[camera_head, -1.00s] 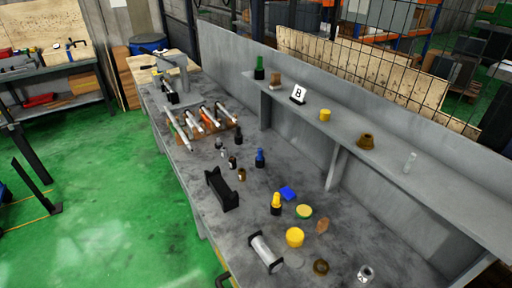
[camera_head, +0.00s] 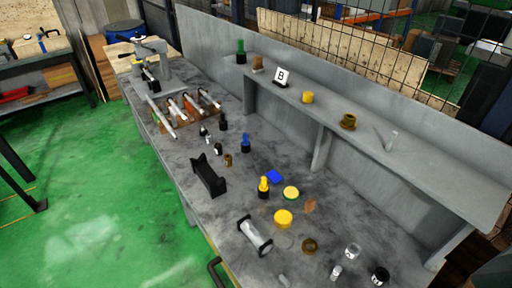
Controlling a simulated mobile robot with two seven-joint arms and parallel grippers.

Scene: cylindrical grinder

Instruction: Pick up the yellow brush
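The yellow brush (camera_head: 264,187) stands upright on the grey workbench (camera_head: 185,232), with its yellow handle up and a black lower part. It is right of a black cradle-like block (camera_head: 208,177) and just below a flat blue piece (camera_head: 274,177). A similar blue brush (camera_head: 245,143) stands farther back on the bench, and a green one (camera_head: 240,51) stands on the raised shelf. Neither of my grippers is in view.
Near the yellow brush are yellow round containers (camera_head: 283,219), a metal cylinder on a stand (camera_head: 255,237) and a brown ring (camera_head: 309,246). The raised shelf (camera_head: 425,165) runs along the right. Tools rest on a rack (camera_head: 181,110) farther back. Green floor (camera_head: 95,205) is open at left.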

